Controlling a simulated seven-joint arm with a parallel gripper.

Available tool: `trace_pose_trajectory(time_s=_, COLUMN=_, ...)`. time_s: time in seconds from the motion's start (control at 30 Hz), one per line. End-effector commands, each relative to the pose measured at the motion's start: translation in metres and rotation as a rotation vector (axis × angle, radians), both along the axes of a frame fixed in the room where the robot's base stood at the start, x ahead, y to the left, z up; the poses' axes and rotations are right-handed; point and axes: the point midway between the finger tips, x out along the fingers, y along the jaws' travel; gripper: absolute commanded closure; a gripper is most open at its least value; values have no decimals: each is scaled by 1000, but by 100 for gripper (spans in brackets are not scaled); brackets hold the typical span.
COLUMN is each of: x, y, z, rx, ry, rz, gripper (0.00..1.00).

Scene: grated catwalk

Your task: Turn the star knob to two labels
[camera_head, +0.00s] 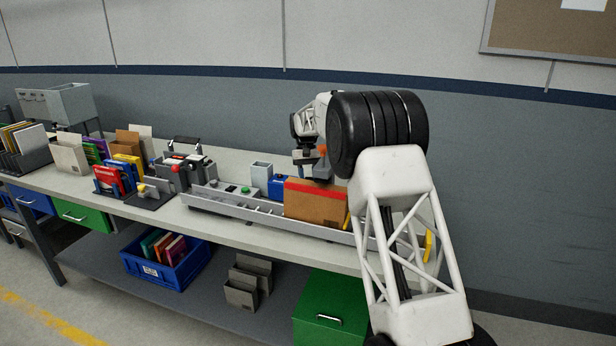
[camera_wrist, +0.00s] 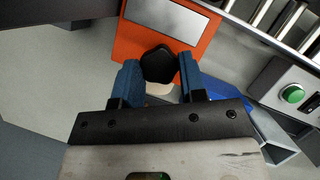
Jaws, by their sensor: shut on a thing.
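The star knob (camera_wrist: 158,64) is black and lobed, and shows in the wrist view in front of an orange panel (camera_wrist: 201,58). A grey plate (camera_wrist: 167,17) is on the panel beyond the knob; I cannot read any labels. My gripper (camera_wrist: 160,80) has blue fingers, one on each side of the knob, and is shut on it. In the head view my gripper (camera_head: 313,170) is at the back of the bench beside a small orange part (camera_head: 322,150). The knob itself is hidden there by my arm and the things around it.
A green button (camera_wrist: 292,94) on a grey box is right of the knob in the wrist view. Folders and racks crowd the bench's left.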

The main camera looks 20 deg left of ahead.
Motion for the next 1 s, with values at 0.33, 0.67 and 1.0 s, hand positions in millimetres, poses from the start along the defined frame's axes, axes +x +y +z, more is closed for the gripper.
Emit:
trace_pose_trajectory(time_s=0.33, x=1, y=-2, z=1, rx=1, ry=1, rz=-244, gripper=86)
trace_pose_trajectory(time_s=0.67, x=1, y=-4, z=1, rx=1, ry=0, rz=-557, gripper=86)
trace_pose_trajectory(time_s=1.0, x=1, y=-7, z=2, rx=2, ry=-1, rz=-880, gripper=86)
